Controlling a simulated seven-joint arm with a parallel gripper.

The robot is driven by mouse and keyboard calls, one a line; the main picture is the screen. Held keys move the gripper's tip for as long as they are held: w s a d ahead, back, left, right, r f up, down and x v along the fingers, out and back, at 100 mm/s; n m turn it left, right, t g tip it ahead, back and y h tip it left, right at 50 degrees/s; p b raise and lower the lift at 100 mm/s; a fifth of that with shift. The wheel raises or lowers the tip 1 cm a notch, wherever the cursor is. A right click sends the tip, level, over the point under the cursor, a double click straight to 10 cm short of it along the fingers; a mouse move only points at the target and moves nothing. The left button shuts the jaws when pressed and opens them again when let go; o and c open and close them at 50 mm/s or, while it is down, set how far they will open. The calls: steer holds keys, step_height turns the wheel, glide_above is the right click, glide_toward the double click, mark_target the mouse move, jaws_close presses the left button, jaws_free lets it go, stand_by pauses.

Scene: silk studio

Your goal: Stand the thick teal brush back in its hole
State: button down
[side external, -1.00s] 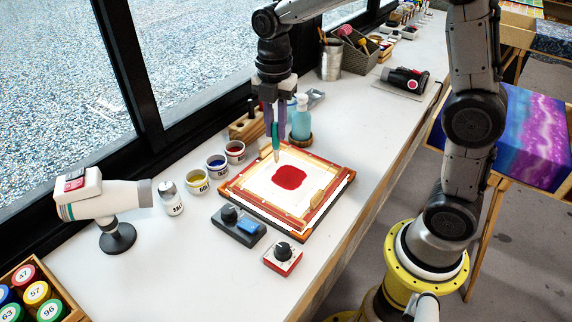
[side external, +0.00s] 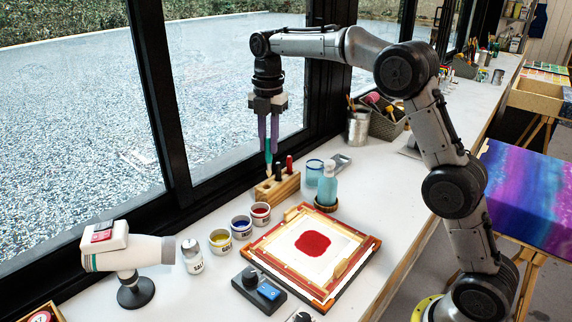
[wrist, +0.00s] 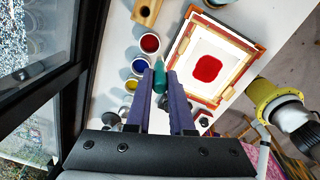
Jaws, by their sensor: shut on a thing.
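My gripper (side external: 268,148) is shut on the thick teal brush (side external: 267,158), which hangs roughly upright with its pale end down. In the side view it is just above or behind the wooden brush block (side external: 284,191); whether the lower end touches the block is unclear. The block holds a black-handled and a red-handled tool. In the wrist view the teal brush (wrist: 160,76) sits between the purple fingers (wrist: 165,85), and the block (wrist: 146,10) is at the top edge. The free hole is hard to make out.
Paint cups (side external: 241,226) and a printing frame (side external: 330,236) are in front. The black window frame (side external: 200,195) runs close behind.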

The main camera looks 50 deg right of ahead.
steer(key=w+d+f, duration=0.5)
steer(key=w+f, duration=0.1)
steer(key=f, duration=0.3)
steer(key=shift+w+f+m, duration=0.15)
steer(key=shift+f+m, duration=0.1)
steer(key=shift+m, duration=0.15)
steer(key=shift+f, duration=1)
stand_by(1.4)
steer(key=shift+f, duration=0.35)
steer(key=shift+f, duration=0.9)
stand_by(0.4)
steer(key=c, duration=0.7)
jaws_free()
